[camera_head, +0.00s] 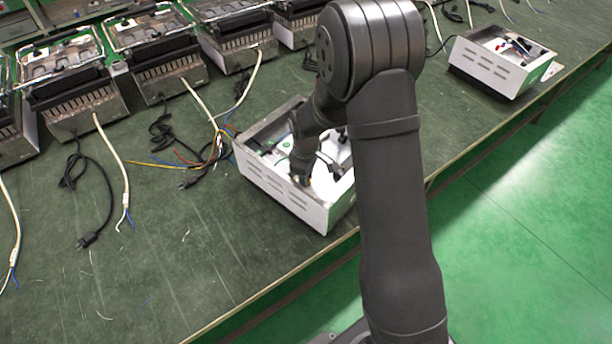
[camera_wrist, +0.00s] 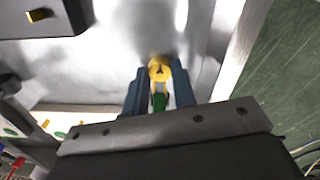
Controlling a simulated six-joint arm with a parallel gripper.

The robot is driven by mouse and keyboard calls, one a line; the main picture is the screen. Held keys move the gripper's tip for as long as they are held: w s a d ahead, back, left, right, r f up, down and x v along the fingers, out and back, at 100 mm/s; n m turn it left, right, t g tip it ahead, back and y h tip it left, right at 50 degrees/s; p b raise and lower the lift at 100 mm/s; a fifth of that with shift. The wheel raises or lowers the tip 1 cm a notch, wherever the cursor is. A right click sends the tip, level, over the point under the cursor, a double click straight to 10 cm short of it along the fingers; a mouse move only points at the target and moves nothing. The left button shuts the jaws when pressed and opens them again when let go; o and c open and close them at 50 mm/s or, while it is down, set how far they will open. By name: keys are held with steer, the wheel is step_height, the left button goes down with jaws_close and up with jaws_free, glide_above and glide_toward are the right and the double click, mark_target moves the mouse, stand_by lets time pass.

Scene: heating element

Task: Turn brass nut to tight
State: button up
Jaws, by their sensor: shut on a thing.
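The brass nut (camera_wrist: 160,67) shows in the wrist view against the shiny metal inside of a box. My gripper (camera_wrist: 158,76) has its two blue fingers on either side of the nut, shut on it. A green and yellow piece (camera_wrist: 159,101) lies between the fingers, just below the nut. In the head view my gripper (camera_head: 301,179) reaches down into the open white metal housing (camera_head: 280,195) with slotted sides. The nut is too small and hidden to make out there.
The housing's wall (camera_wrist: 232,50) stands close to the right of my fingers in the wrist view. A dark block with a brass screw (camera_wrist: 40,15) is at upper left. Wired heater units (camera_head: 80,95) line the bench's back; another white housing (camera_head: 495,62) stands at right.

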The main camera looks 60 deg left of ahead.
steer(key=m, duration=1.3)
steer(key=shift+m, duration=0.4)
steer(key=m, duration=0.5)
steer(key=shift+m, duration=2.4)
steer(key=o, duration=1)
steer(key=shift+r, duration=0.15)
step_height(320, 180, up, 17)
